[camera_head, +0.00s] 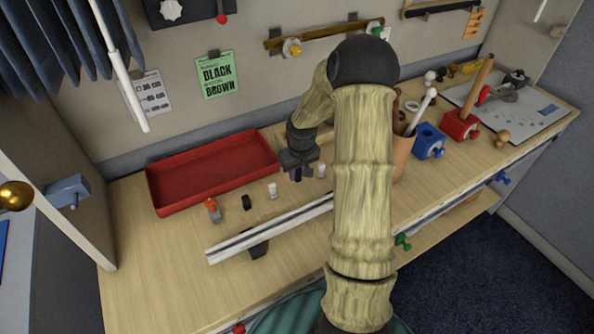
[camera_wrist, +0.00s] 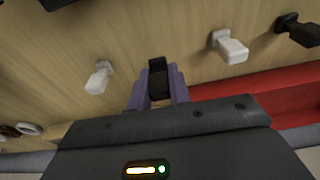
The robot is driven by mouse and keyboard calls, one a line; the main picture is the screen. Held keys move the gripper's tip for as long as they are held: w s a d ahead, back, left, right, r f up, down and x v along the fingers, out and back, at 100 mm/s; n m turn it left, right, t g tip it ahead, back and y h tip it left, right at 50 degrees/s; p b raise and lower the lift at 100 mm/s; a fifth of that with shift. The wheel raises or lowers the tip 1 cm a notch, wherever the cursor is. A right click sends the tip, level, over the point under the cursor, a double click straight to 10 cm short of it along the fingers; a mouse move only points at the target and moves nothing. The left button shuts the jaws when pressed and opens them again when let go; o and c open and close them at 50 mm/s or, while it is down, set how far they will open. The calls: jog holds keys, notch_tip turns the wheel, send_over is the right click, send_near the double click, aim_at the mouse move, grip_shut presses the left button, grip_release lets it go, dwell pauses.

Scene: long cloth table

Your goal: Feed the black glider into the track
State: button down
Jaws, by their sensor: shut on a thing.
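My gripper (camera_wrist: 158,88) is shut on a small black glider (camera_wrist: 158,72), which shows between its purple fingers in the wrist view. In the head view my gripper (camera_head: 297,174) is low over the table behind the track, and the held glider is hard to make out. I cannot tell whether the glider touches the table. The pale track (camera_head: 270,230) is a long straight rail with a dark slot, in front of my gripper; my arm hides its right part.
White pieces (camera_head: 272,190) (camera_head: 321,170) stand on either side of my gripper. Another black piece (camera_head: 247,202) and an orange-topped grey piece (camera_head: 212,210) stand further left. A red tray (camera_head: 160,210) lies behind them. A blue block (camera_head: 429,141) and red block (camera_head: 460,126) stand right.

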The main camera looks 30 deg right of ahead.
jog(key=shift+f+b, duration=0.85)
jog(key=shift+f, duration=0.6)
jog(key=c, duration=1.2)
grip_release()
jog(key=shift+r, duration=0.1)
jog(key=shift+r+p, duration=1.05)
jog(key=shift+r, duration=0.05)
grip_shut()
